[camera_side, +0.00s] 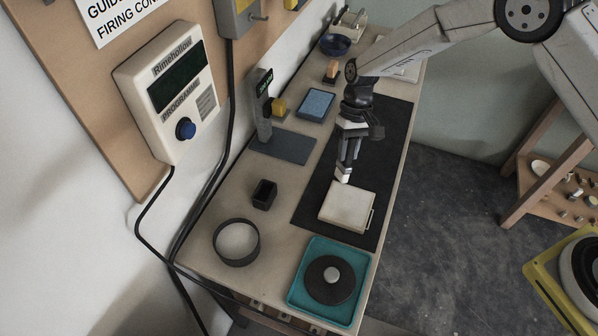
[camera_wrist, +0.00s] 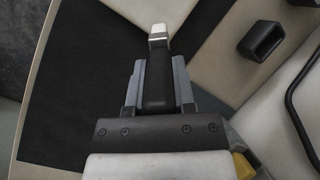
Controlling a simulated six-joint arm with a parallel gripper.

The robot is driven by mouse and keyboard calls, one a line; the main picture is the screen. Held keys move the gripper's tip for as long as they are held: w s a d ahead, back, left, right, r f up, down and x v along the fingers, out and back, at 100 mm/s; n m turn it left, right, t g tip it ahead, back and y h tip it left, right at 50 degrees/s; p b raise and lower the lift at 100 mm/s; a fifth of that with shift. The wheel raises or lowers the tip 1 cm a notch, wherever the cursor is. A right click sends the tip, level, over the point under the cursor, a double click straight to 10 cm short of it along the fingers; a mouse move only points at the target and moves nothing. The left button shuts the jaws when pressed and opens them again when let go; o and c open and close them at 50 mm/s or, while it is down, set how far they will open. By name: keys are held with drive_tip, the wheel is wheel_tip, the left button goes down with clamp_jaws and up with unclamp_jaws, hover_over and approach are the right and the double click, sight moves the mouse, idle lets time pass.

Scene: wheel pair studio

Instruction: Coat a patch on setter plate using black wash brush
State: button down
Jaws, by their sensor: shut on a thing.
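The setter plate (camera_side: 347,208) is a pale, square slab lying on the black mat (camera_side: 383,150). No dark patch shows on its visible face. In the wrist view a pale corner of the plate (camera_wrist: 135,12) shows at the top. My gripper (camera_side: 350,158) is shut on the black wash brush, which points down at the plate's far edge. In the wrist view the brush's black handle (camera_wrist: 157,85) sits between the two grey fingers, and its pale tip (camera_wrist: 158,33) overlaps the plate's corner. I cannot tell whether the tip touches the plate.
A teal tray (camera_side: 296,298) with a black disc stands in front of the plate. A dark ring (camera_side: 236,261) and a small black cup (camera_side: 264,194) stand to the left. A grey stand (camera_side: 263,128) and a blue-topped box (camera_side: 316,105) stand farther back.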

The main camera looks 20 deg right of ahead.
sight(351, 139)
drive_tip(key=shift+r, duration=0.15)
drive_tip(key=shift+r, duration=1.9)
drive_tip(key=shift+s+a, duration=0.1)
drive_tip(key=s+a+r, duration=0.2)
drive_tip(key=s+a, duration=0.2)
drive_tip(key=s, duration=0.5)
drive_tip(key=shift+s+a+r, duration=0.3)
drive_tip(key=shift+a+r, duration=0.1)
drive_tip(key=shift+f, duration=0.1)
